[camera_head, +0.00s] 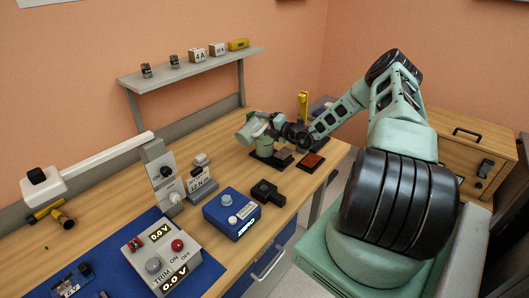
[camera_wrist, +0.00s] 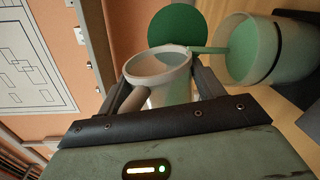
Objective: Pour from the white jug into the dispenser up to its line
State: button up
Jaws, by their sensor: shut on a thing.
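My gripper (camera_wrist: 166,84) is shut on the white jug (camera_wrist: 155,62), with one dark finger on each side of it. In the wrist view the jug is tipped, its mouth towards the dispenser. A green stream or spout-like strip (camera_wrist: 207,50) runs from the jug's rim to the dispenser (camera_wrist: 285,45), a clear cup with green inside.
A green disc (camera_wrist: 180,24) shows behind the jug. On the bench (camera_head: 224,165) stand a blue box (camera_head: 231,214), a black block (camera_head: 267,193) and a grey trim box (camera_head: 160,265). A dark pad with a reddish top (camera_head: 310,162) lies near the front edge. A shelf (camera_head: 190,68) hangs above.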

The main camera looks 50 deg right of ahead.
jog(key=shift+a+r+n+p, duration=0.15)
jog(key=shift+r+n+p, duration=0.3)
jog(key=shift+r+p, duration=0.1)
jog(key=shift+a+r+n+p, duration=0.15)
jog(key=shift+r+n+p, duration=0.3)
jog(key=shift+r+p, duration=0.1)
jog(key=shift+a+r+n+h+p, duration=0.1)
jog(key=shift+r+n+h+p, duration=0.3)
jog(key=shift+n, duration=0.2)
jog(key=shift+f, duration=0.1)
